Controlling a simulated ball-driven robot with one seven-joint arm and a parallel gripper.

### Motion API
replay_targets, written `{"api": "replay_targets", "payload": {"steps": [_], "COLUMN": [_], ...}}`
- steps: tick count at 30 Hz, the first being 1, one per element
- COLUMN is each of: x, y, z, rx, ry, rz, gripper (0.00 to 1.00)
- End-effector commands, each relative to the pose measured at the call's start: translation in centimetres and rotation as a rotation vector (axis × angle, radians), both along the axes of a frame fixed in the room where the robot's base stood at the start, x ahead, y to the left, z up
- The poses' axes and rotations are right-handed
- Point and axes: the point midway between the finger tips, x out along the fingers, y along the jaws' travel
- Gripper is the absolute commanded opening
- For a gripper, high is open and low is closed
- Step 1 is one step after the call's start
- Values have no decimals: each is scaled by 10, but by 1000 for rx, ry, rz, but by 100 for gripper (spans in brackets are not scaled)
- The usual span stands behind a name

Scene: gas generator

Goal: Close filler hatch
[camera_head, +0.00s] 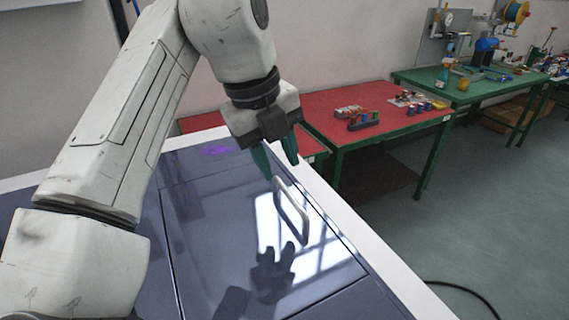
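The filler hatch (225,235) is a dark, glossy blue-grey panel on top of the generator housing. It looks to lie about level with the surface around it; I cannot tell whether it is fully shut. A pale loop handle (291,210) stands up from the panel near its right edge. My gripper (277,165) is above the far end of the handle, pointing down. Its two dark green fingers are apart with nothing between them. The fingers look close to the handle but not around it. The panel mirrors the gripper and bright windows.
A white rim (388,275) edges the housing. Behind it stand a red-topped workbench (345,100) with small coloured items and a green-topped bench (470,85) with tools. A black cable (465,287) lies on the floor at the right. The floor there is mostly clear.

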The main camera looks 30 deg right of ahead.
Motion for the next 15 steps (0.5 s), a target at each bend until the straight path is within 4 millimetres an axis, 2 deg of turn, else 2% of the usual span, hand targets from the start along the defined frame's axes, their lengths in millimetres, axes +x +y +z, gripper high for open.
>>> {"api": "replay_targets", "payload": {"steps": [1,6,15], "x": [0,0,0], "y": [2,8,13], "z": [15,37,52], "rx": [-2,-2,0], "ry": [-1,0,0], "rz": [1,-1,0], "gripper": [38,38,38]}}
